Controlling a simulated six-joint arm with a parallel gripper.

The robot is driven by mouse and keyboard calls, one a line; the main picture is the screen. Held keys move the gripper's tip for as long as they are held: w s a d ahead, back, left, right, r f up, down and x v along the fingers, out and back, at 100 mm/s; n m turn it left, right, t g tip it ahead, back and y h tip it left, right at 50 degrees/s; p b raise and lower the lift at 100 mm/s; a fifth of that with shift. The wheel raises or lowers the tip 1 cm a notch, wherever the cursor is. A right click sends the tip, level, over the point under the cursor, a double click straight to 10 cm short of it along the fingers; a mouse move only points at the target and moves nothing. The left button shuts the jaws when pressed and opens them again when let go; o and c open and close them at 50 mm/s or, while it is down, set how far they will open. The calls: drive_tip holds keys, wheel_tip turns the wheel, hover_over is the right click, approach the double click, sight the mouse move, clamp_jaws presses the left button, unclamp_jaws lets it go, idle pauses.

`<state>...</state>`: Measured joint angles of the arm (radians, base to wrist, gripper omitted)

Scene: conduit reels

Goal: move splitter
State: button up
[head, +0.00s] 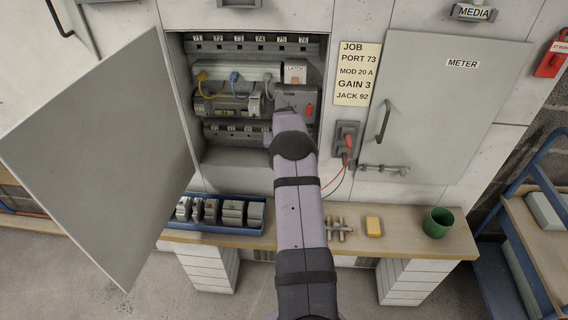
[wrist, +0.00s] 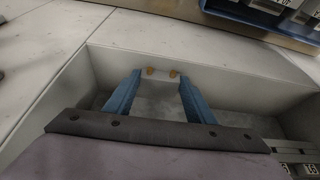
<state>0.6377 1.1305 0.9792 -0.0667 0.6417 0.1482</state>
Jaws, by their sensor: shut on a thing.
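In the wrist view, my gripper (wrist: 160,76) has its two blue fingers on either side of a pale block (wrist: 159,90) with two brass-coloured spots at its far end. The block looks like the splitter, held between the fingers over a pale recess (wrist: 245,88). In the head view, my arm reaches into the open cabinet (head: 235,157) at its right side and hides the fingers and the block. A grey unit with a red mark (head: 308,108) and a block labelled LATCH (head: 295,74) are close by.
The open cabinet door (head: 85,150) stands at left. Yellow (head: 202,76) and blue (head: 235,77) leads hang inside. The METER door (head: 450,100) is shut.

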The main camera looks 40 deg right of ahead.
drive_tip(key=shift+w+d+b, duration=0.3)
drive_tip(key=shift+w+d, duration=0.1)
drive_tip(key=o, duration=1.2)
drive_tip(key=shift+c, duration=0.2)
drive_tip(key=b+v, duration=0.1)
drive_tip(key=v, duration=0.6)
drive_tip(key=shift+r, duration=0.15)
